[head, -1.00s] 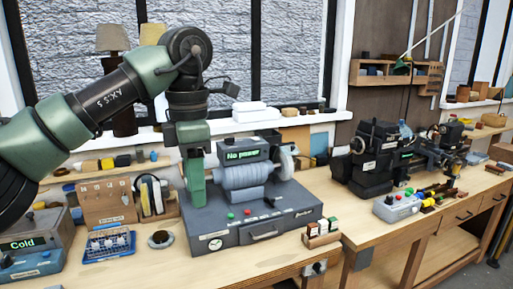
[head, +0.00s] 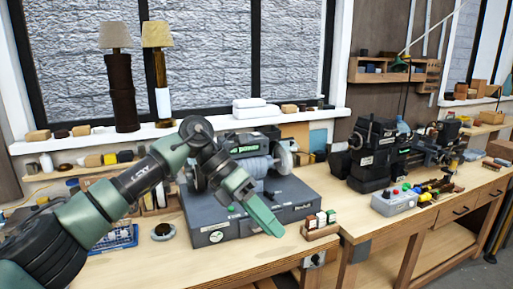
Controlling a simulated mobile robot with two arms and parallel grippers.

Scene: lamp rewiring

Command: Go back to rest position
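My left gripper (head: 262,213) reaches in from the left with a bent green and black arm. It is over the front of the grey bench grinder (head: 222,229) and hides part of its base. The fingers look close together and nothing shows between them, but I cannot tell whether they are shut. My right gripper is not in view.
A wooden block with small coloured pieces (head: 320,227) lies right of the gripper. A grey button box (head: 398,202) and a black lathe (head: 372,155) are on the right bench. Two lamps (head: 119,80) stand on the sill. The bench front (head: 215,270) is clear.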

